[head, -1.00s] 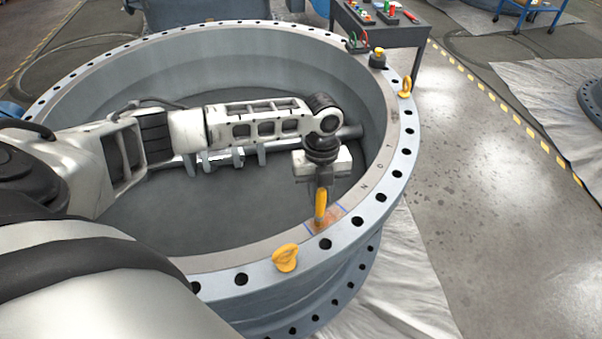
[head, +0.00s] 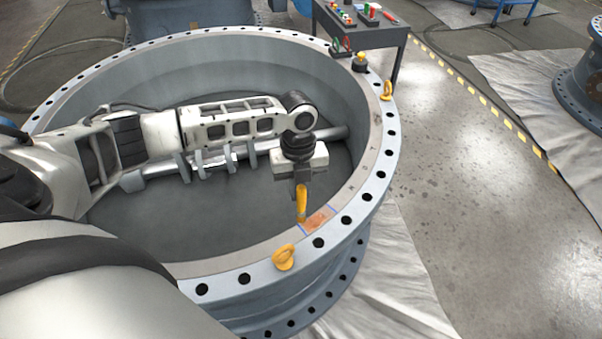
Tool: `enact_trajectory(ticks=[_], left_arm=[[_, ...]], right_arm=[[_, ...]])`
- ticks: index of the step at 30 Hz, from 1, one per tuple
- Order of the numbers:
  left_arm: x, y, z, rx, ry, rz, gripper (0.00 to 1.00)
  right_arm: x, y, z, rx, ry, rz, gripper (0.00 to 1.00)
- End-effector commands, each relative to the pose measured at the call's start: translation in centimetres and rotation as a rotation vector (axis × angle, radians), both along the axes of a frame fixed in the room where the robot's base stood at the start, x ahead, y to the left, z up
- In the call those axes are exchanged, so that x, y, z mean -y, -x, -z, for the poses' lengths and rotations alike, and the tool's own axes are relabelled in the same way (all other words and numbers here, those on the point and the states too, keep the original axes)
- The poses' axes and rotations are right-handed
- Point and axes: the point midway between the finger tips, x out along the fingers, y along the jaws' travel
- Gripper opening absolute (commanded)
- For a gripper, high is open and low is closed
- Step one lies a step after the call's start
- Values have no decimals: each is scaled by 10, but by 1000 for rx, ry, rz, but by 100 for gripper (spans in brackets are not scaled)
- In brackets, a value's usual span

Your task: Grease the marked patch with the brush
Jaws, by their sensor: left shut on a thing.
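The marked patch (head: 319,219) is an orange-brown smear between blue lines on the valve's flat inner rim, at the near right. My left gripper (head: 301,186) points down over the rim and is shut on the brush (head: 301,204), whose yellow handle shows below the jaws. The brush is upright, with its lower end at the left side of the patch. I cannot tell whether its tip touches the surface. My right gripper is not in view.
The large grey valve ring (head: 378,185) has bolt holes around its flange. Yellow lifting eyes stand on it at the near side (head: 284,257) and far right (head: 387,91). A yellow-topped pot (head: 360,63) is on the far rim. A tool cart (head: 365,30) stands behind.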

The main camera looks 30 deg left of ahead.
Motion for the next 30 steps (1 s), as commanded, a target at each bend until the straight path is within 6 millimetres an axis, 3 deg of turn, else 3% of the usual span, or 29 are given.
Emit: enact_trajectory(ticks=[9,30], left_arm=[[2,-1,-19,1,0,5,0],[2,-1,-19,1,1,6,0]], right_arm=[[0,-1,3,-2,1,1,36],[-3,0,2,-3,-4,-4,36]])
